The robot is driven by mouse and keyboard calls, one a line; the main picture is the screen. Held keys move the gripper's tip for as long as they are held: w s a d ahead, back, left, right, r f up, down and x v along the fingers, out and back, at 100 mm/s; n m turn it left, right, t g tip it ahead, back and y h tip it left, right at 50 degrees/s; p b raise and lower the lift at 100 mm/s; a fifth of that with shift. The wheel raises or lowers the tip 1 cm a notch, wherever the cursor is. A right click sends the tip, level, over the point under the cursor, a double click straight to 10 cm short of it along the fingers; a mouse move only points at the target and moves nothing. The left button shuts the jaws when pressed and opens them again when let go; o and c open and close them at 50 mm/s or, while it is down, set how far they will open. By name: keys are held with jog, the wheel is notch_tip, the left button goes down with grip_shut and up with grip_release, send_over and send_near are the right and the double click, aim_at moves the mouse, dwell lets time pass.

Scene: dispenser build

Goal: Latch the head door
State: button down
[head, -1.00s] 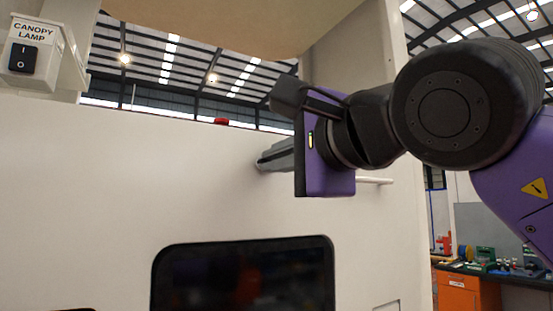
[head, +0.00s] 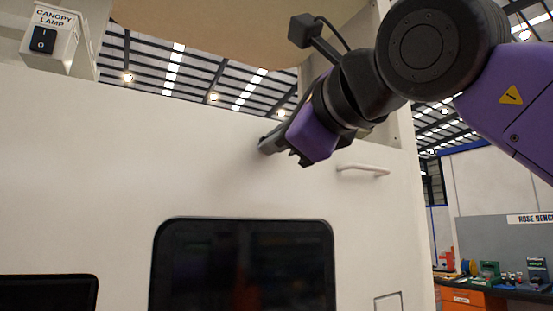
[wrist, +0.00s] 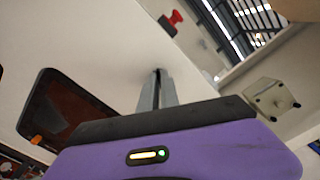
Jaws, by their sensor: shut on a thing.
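The head door looks to be the cream panel (head: 110,170) that fills much of the head view. My gripper (head: 266,145) meets it near its upper middle, tilted, with the wrist up and to the right. In the wrist view my grey fingers (wrist: 157,92) are close together and reach the panel face. They are shut on a small dark part, which I take for the latch (wrist: 157,74); the fingers hide most of it, so its angle cannot be told. A pale bar handle (head: 362,169) sticks out of the panel just right of my gripper, apart from it.
A dark window (head: 243,265) lies below my gripper. A canopy lamp switch box (head: 50,38) is at upper left. The wrist view shows a red knob (wrist: 170,22) near the panel's edge. A workbench (head: 490,290) stands far right.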

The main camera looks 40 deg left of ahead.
jog(key=m+b, duration=0.8)
jog(key=m, duration=0.3)
jog(key=shift+f+b, duration=0.1)
jog(key=shift+b, duration=0.3)
jog(key=shift+m, duration=0.5)
jog(key=c, duration=1.6)
grip_release()
jog(key=shift+d, duration=0.1)
